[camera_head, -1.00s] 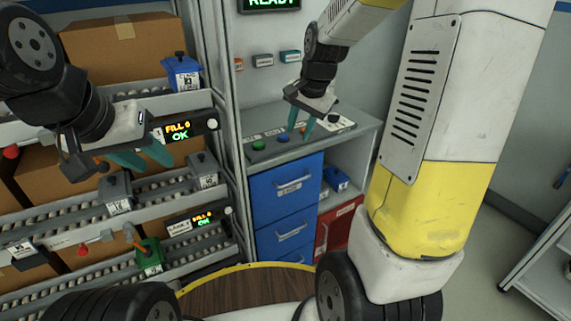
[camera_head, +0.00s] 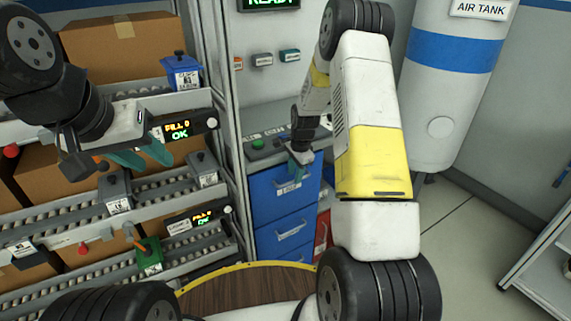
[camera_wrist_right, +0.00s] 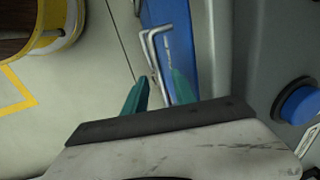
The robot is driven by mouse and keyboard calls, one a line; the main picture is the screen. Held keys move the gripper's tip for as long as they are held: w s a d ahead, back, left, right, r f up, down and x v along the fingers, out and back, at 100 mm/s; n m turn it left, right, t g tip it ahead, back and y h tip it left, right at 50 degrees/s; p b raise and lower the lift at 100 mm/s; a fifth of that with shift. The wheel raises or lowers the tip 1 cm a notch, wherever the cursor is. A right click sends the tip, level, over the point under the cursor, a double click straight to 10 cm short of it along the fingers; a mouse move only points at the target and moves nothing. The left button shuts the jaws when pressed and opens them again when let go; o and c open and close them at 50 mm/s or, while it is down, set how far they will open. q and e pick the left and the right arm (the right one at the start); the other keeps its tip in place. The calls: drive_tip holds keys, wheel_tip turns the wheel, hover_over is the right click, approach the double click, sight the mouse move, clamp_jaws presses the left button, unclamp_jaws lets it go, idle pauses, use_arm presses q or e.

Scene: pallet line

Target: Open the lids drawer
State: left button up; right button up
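The blue drawer cabinet (camera_head: 284,213) stands right of the shelving, its drawers stacked with metal bar handles. The top drawer (camera_head: 262,190) looks shut; its label is too small to read, so I cannot tell if it is the lids drawer. My right gripper (camera_head: 299,172) is in front of this drawer, pointing down. In the right wrist view my open right gripper (camera_wrist_right: 158,92) has one finger on each side of a metal handle (camera_wrist_right: 152,60) on the blue front (camera_wrist_right: 181,35); contact cannot be told. My left gripper (camera_head: 141,158) is open and empty by the shelving.
A counter with a green button (camera_head: 257,143) tops the cabinet. A red front (camera_head: 322,228) is right of it, partly hidden by my right arm. Roller shelves (camera_head: 75,235) with boxes and small bins fill the left. A round wooden table (camera_head: 240,291) is in front.

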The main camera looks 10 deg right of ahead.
drive_tip(key=shift+w+f, duration=0.15)
drive_tip(key=shift+f, duration=0.8)
clamp_jaws()
idle(0.7)
